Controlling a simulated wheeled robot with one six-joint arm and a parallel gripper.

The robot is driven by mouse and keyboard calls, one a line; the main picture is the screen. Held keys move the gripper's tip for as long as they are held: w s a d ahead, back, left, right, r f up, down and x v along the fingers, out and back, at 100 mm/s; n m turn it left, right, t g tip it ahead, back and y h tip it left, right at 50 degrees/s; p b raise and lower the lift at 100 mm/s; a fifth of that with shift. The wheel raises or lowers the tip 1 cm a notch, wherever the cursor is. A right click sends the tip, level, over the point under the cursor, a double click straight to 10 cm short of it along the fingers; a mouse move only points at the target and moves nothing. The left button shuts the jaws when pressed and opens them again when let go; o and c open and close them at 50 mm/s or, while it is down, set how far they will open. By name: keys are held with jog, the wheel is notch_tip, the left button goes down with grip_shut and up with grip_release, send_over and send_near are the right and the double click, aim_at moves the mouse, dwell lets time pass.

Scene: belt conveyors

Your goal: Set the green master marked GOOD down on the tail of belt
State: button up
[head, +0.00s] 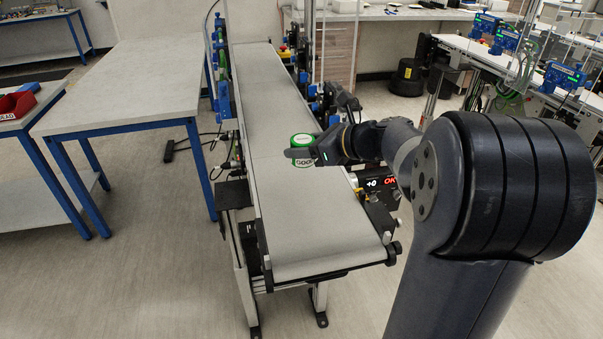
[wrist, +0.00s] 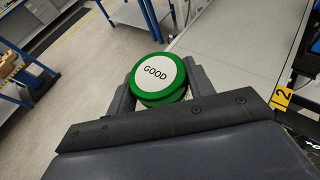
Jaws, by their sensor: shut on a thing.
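The green master (wrist: 158,75) is a green puck with a white top marked GOOD. It sits between the two fingers of my gripper (wrist: 157,88) in the wrist view, and the gripper is shut on it. In the head view the master (head: 302,150) shows partly behind my gripper (head: 318,152). It appears over the right side of the belt (head: 312,235), around its middle length. Whether it touches the belt or hangs above it I cannot tell. The near end of the belt is bare.
Blue-framed tables (head: 130,85) stand to the left, with a red bin (head: 18,104) at far left. Another conveyor line (head: 500,60) is at the back right.

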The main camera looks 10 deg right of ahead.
jog(key=shift+f, duration=3.6)
jog(key=shift+b, duration=0.3)
jog(key=shift+f, duration=0.2)
jog(key=o, duration=1.1)
jog(key=shift+o, duration=0.2)
jog(key=shift+r, duration=0.15)
jog(key=shift+s+d+r, duration=0.1)
jog(key=shift+d+r, duration=0.05)
jog(key=v, duration=1.1)
jog(key=shift+s+d+r, duration=0.15)
jog(key=shift+s, duration=0.1)
